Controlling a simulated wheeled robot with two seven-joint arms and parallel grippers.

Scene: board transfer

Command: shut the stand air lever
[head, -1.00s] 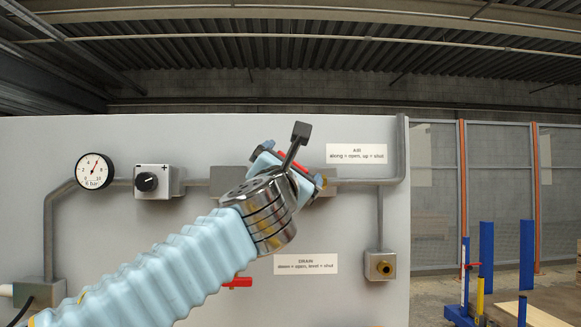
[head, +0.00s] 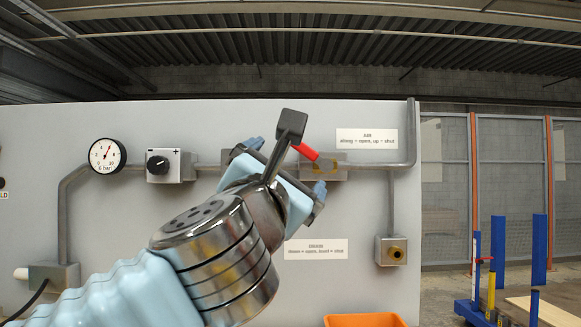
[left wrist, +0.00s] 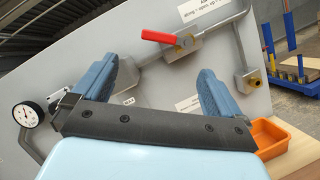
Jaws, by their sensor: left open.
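The red air lever (head: 305,152) sits on its valve (head: 325,167) in the pipe, left of and below the AIR label (head: 366,139). It points up and left from the valve, at a slant to the pipe, neither along it nor straight up. In the left wrist view the whole red lever (left wrist: 159,37) shows beyond the gap between the fingers. My left gripper (head: 287,165) is open and empty in front of the panel, near the lever's left end. Its two blue fingers (left wrist: 157,75) are apart, and the lever is not between them. My right gripper is out of view.
The grey panel (head: 385,270) carries a gauge (head: 107,155), a black knob (head: 157,165) and a brass outlet (head: 395,252). A DRAIN label (head: 316,249) is below; my arm hides the drain lever. An orange bin (head: 365,320) stands low in front. Blue posts stand right.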

